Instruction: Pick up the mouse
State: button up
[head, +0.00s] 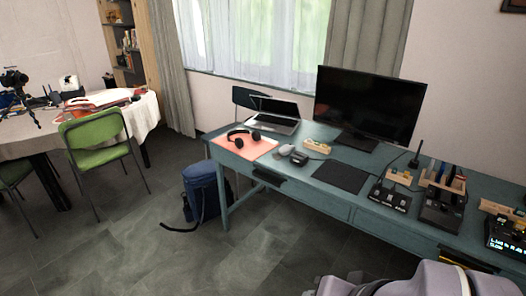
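A small, pale, rounded object (286,150) lies on the blue-green desk (246,176), right of the headphones; it looks like the mouse, but it is too small to be sure. A small dark device (299,159) sits just right of it. A black mat (340,177) lies farther right on the desk, with nothing on it. Grey-purple parts of my own body show at the bottom right. I cannot make out my gripper's fingers in the head view.
Black headphones (243,138) rest on an orange mat. A laptop (276,122) and a large monitor (367,103) stand behind. Chargers and wooden organisers crowd the desk's right side. A blue backpack (202,190) stands by the desk's left leg. The floor in front is clear.

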aim_at(285, 150)
jog(key=i+j+z, duration=0.35)
jog(key=i+j, duration=0.65)
jog(key=i, duration=0.3)
jog(key=i+j+z, duration=0.4)
jog(key=i+j, duration=0.75)
jog(key=j, duration=0.2)
